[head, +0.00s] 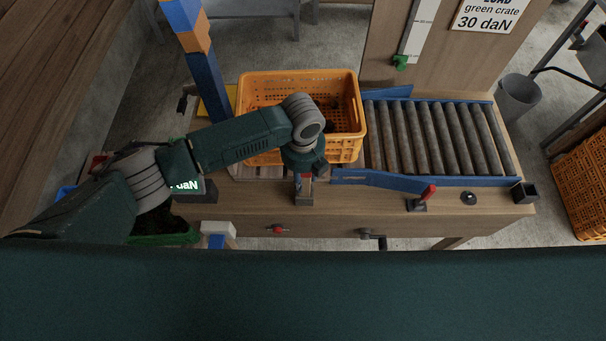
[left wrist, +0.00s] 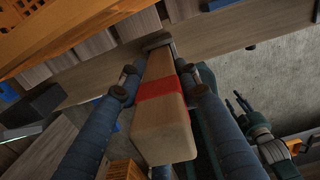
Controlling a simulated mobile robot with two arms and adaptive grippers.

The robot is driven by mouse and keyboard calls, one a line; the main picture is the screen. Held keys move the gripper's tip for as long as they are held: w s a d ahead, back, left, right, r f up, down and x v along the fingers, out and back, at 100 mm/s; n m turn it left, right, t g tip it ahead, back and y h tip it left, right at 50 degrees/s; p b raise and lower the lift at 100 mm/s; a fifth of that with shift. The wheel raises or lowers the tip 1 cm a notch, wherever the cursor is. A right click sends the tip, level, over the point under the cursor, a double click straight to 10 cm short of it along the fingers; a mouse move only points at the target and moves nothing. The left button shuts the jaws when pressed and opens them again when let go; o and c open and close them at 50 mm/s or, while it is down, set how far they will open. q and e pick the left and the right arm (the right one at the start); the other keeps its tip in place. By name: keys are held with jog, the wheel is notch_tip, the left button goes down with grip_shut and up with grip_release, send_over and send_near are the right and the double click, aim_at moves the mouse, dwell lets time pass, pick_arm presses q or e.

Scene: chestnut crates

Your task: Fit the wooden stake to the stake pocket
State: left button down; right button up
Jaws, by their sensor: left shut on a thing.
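The wooden stake (left wrist: 163,125), a square tan bar with a red band, fills the middle of the left wrist view. My left gripper (left wrist: 156,95) is shut on it, with one finger on each side. The grey metal stake pocket (left wrist: 157,40) is at the stake's far end; I cannot tell whether the tip is inside it. In the head view my left gripper (head: 302,179) is above the pocket (head: 304,199) at the bench's front edge, and hides most of the stake. My right gripper (left wrist: 238,103) shows small in the left wrist view, its fingers apart.
An orange crate (head: 262,78) stands on the bench (head: 340,205) just behind the pocket. A roller conveyor (head: 440,138) with blue side rails lies to the right. A red-handled lever (head: 424,196) and a dark square holder (head: 525,192) are along the front edge.

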pick_arm(q)
jog(key=shift+f, duration=0.15)
jog(key=c, duration=1.2)
grip_release()
jog(key=shift+o, duration=0.2)
jog(key=r, duration=1.2)
jog(key=shift+s, duration=0.2)
jog(key=shift+s, duration=0.1)
